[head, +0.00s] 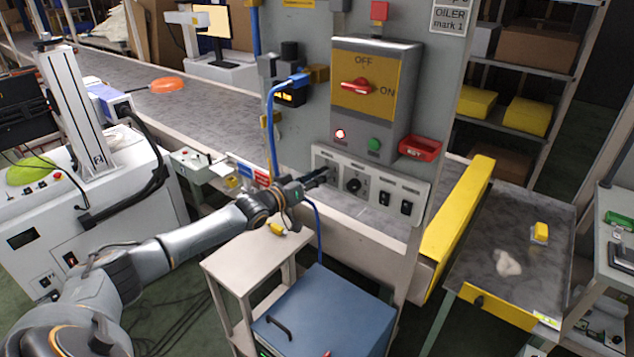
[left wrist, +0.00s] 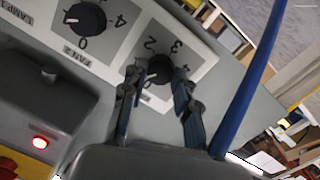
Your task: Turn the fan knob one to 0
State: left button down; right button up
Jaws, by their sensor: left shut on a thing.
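My left gripper (head: 326,176) reaches the left end of the grey control panel (head: 379,197) in the head view. In the head view the gripper covers this knob. The fan two knob (left wrist: 85,18) is beside it, free, with a white pointer mark; it also shows in the head view (head: 352,186). My right gripper is not in view.
A box with a red ON/OFF switch (head: 357,86) is above the panel, with a lit red lamp (head: 340,134) and a green button (head: 374,144). Black rocker switches (head: 384,198) are right of the knobs. A blue cable (left wrist: 245,80) runs close beside the gripper.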

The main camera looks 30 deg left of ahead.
pick_arm(q)
jog(key=shift+f+n+t+b, duration=0.15)
jog(key=shift+n+b, duration=1)
jog(key=shift+n, duration=0.6)
jog(key=shift+f+n+t+b, duration=0.15)
jog(key=shift+n+b, duration=0.95)
jog(key=shift+n, duration=0.65)
jog(key=shift+r, duration=0.1)
jog(key=c, duration=1)
grip_release()
jog(key=s+a, duration=0.2)
jog(key=s, duration=0.9)
jog(key=shift+s, duration=0.4)
